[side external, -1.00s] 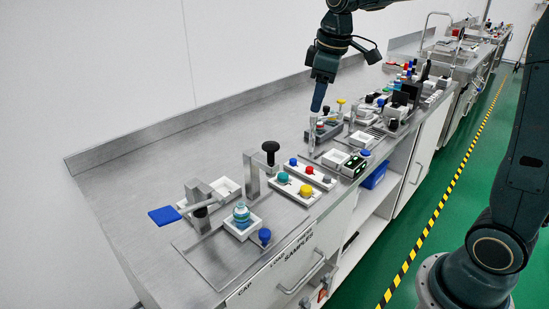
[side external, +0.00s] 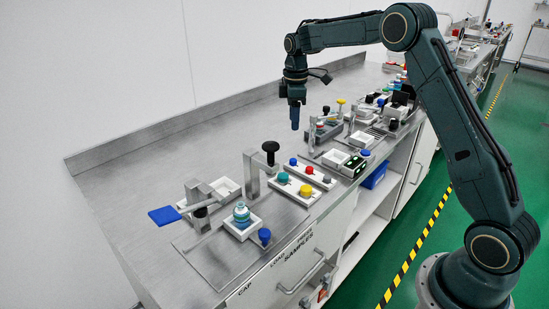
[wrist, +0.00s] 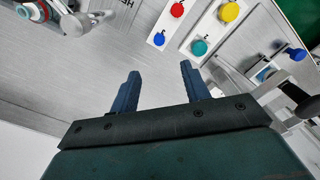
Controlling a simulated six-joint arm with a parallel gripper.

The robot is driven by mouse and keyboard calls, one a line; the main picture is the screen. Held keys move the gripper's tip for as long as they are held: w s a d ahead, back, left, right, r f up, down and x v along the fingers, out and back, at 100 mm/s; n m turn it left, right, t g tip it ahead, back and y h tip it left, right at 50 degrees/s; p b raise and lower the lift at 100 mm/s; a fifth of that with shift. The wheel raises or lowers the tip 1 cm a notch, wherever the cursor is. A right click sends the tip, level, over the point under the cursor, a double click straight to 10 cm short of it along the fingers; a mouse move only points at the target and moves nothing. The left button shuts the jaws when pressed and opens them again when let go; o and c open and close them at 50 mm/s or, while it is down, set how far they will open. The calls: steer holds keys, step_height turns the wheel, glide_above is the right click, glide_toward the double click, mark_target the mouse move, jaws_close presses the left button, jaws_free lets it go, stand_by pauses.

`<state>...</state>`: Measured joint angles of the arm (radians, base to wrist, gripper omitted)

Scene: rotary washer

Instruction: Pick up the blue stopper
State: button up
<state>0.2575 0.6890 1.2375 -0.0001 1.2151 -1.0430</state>
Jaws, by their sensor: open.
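My gripper (side external: 295,125) points down above the bench, open, with nothing between its fingers; its two fingers also show apart in the wrist view (wrist: 159,72). A second blue round piece (side external: 264,236) stands near the front edge beside a teal-banded vessel (side external: 241,214). I cannot tell which blue piece is the task's stopper. My gripper is apart from both.
A neighbouring white tray (side external: 291,189) holds teal and yellow pieces. A post with a black knob (side external: 270,147) stands close by. The back strip of the steel bench (side external: 190,155) is clear.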

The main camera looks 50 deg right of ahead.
glide_above(293, 160)
steer(key=shift+w+f, duration=0.1)
steer(key=shift+f, duration=4.2)
steer(key=shift+f, duration=0.1)
steer(key=shift+d+f, duration=0.1)
steer(key=shift+f, duration=2.4)
steer(key=shift+c, duration=0.2)
jaws_close()
